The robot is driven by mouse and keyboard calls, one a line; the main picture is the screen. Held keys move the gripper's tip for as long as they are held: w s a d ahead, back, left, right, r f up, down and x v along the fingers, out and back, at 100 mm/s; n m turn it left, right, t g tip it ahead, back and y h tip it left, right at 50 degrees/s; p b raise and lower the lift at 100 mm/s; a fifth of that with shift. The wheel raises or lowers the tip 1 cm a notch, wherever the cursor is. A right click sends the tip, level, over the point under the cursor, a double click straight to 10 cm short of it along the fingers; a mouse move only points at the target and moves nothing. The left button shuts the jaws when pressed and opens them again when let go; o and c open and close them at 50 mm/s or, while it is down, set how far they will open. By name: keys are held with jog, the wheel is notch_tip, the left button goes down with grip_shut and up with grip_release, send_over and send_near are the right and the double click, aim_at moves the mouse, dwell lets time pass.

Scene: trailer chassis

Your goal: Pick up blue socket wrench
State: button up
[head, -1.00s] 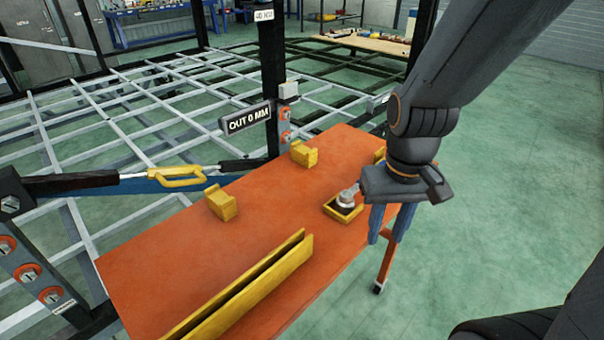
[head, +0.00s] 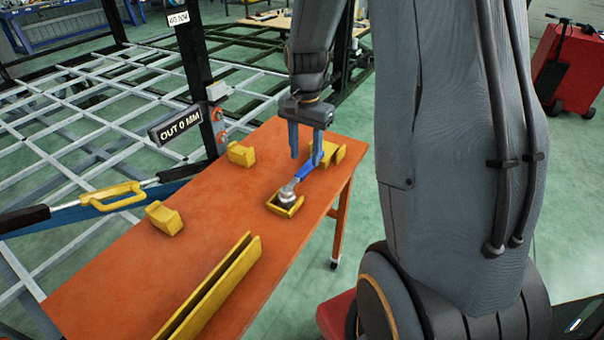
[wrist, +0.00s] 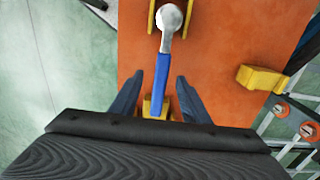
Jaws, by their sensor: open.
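The blue socket wrench (head: 303,174) lies on the orange table (head: 215,210). Its silver head rests in a yellow U-shaped holder (head: 286,209) and its blue handle reaches toward another yellow holder (head: 335,153). In the wrist view the blue handle (wrist: 160,82) points down the picture between the fingers, with the silver head at the top. My gripper (head: 305,163) is open, with its two blue-grey fingers pointing down near the handle end. In the wrist view my gripper (wrist: 157,90) has one finger on each side of the handle, with gaps on both sides.
Two yellow blocks (head: 241,154) (head: 164,218) stand along the table's left side. A long yellow channel (head: 212,290) lies toward the front. A post with an "OUT 0 MM" sign (head: 174,127) rises behind the left edge, beside the metal frame. The table's middle is clear.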

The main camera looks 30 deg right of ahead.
aim_at(303, 169)
jog(key=shift+a+f+p, duration=0.15)
jog(key=shift+f+p, duration=0.3)
jog(key=shift+f, duration=1.25)
jog(key=shift+a+f+p, duration=0.1)
jog(key=shift+f+p, duration=0.35)
jog(key=shift+f, duration=1.25)
jog(key=shift+w, duration=0.1)
grip_shut()
